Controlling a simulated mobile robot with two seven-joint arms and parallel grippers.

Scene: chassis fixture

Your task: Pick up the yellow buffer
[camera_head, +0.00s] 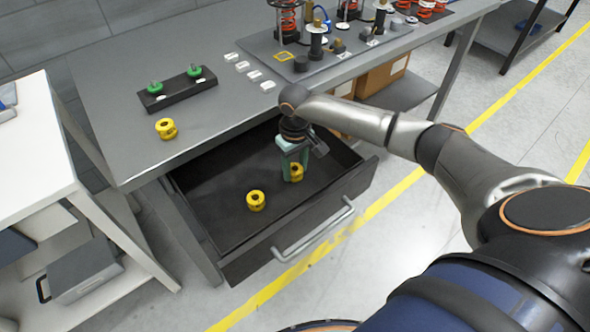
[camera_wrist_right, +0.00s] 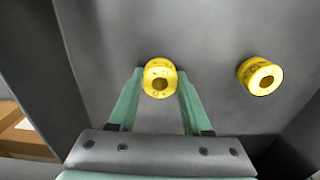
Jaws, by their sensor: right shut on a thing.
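My right gripper (camera_head: 293,172) reaches down into the open drawer (camera_head: 222,222). Its green fingers are shut on a yellow buffer (camera_head: 297,171), a short ring with a hole. In the right wrist view the held buffer (camera_wrist_right: 160,79) sits between the tips of the right gripper (camera_wrist_right: 159,84). A second yellow buffer (camera_head: 256,201) lies on the drawer floor to the left; it also shows at the right of the wrist view (camera_wrist_right: 260,76). A third yellow buffer (camera_head: 166,129) stands on the grey tabletop. My left gripper is not in view.
The drawer's front panel with its silver handle (camera_head: 312,234) and side walls surround my gripper. The table edge (camera_head: 215,150) overhangs behind. A black block with green parts (camera_head: 178,89), white pieces (camera_head: 254,75) and a fixture plate (camera_head: 330,55) are on the table.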

